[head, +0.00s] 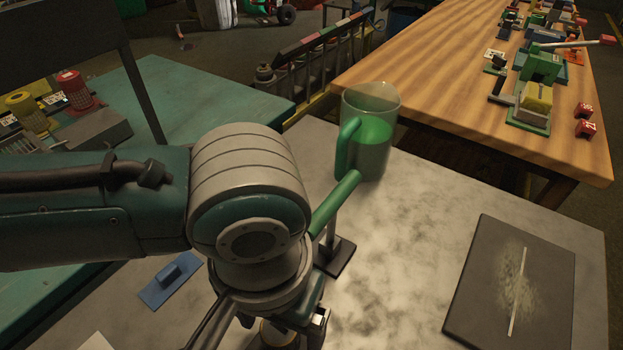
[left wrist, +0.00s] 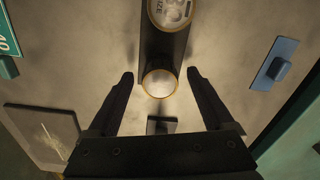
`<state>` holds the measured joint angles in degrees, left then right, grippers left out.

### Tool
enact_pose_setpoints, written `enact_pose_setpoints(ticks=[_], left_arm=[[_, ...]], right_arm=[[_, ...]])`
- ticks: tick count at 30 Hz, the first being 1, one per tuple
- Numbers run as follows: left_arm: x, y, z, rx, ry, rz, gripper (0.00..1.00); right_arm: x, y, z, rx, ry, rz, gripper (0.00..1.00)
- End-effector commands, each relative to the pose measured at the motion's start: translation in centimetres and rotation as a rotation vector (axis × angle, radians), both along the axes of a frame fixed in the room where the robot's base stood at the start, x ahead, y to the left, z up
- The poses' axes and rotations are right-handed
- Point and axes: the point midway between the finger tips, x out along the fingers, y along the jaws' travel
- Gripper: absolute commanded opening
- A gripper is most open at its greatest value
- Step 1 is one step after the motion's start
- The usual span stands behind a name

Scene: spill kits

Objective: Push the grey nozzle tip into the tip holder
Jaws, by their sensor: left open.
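My left gripper (head: 284,328) is at the bottom centre of the head view, low over the marble-topped table, partly hidden by my arm. In the left wrist view my left gripper (left wrist: 160,77) is open, one dark finger on each side of a pale round piece with a gold rim (left wrist: 160,84). The fingers look apart from it. This piece sits at the end of a dark bar (left wrist: 163,55). A larger gold-rimmed disc (left wrist: 171,11) with lettering is at the bar's other end. I cannot tell which of these is the nozzle tip or the tip holder. My right gripper is not in view.
A green pitcher (head: 375,153) and a green-handled tool (head: 336,203) on a dark-based stand (head: 338,262) are close to my arm. A blue block (head: 170,284) lies left, a dark board (head: 486,285) right. Marble between stand and board is clear.

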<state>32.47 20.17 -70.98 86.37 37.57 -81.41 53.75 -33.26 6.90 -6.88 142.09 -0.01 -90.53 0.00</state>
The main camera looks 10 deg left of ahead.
Motion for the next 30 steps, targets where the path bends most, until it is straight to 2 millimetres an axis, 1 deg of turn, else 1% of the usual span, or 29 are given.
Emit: enact_pose_setpoints(ticks=[5, 8, 11, 18, 21, 25, 30], left_arm=[[0.0, 0.0, 0.0, 0.000, 0.000, 0.000, 0.85], [0.0, 0.0, 0.5, -0.001, -0.001, 0.000, 0.85], [0.1, -0.1, 2.0, -0.002, -0.002, 0.000, 0.85], [0.1, -0.1, 6.9, -0.002, -0.002, -0.001, 0.85], [0.1, -0.1, 8.5, -0.002, -0.003, 0.000, 0.85], [0.0, 0.0, 9.7, -0.001, 0.000, 0.000, 0.85], [0.0, 0.0, 10.0, 0.000, 0.000, 0.000, 0.85]], right_arm=[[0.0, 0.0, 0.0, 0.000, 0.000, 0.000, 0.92], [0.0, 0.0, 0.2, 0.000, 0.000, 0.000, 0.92], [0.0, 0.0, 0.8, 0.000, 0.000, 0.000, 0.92], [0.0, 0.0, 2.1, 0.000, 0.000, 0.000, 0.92], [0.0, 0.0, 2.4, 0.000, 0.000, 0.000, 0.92], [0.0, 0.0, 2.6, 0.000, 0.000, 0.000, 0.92], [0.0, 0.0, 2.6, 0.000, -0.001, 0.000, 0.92]])
